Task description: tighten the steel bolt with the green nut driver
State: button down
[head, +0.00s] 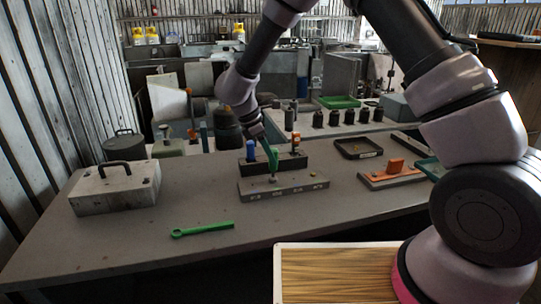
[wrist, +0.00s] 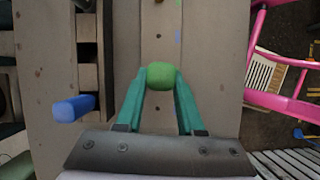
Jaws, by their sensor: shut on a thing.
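My gripper (wrist: 161,84) is shut on the green nut driver (wrist: 161,74), with one teal finger on each side of its rounded green end. In the head view the green nut driver (head: 271,158) points down, slightly tilted, from my gripper. Its lower end is right over the steel bolt (head: 272,179) on the grey labelled block (head: 300,188). I cannot tell whether the driver touches the bolt. The bolt is hidden in the wrist view.
A dark rack (head: 246,167) behind the block holds a blue-handled tool (head: 250,151) and an orange-topped tool (head: 296,140). A green wrench (head: 203,230) lies in front. A grey toolbox (head: 117,187) stands left, an orange part (head: 394,172) right.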

jog(key=c, duration=1.4)
grip_release()
jog(key=shift+c, duration=0.2)
grip_shut()
jog(key=shift+r, duration=4.05)
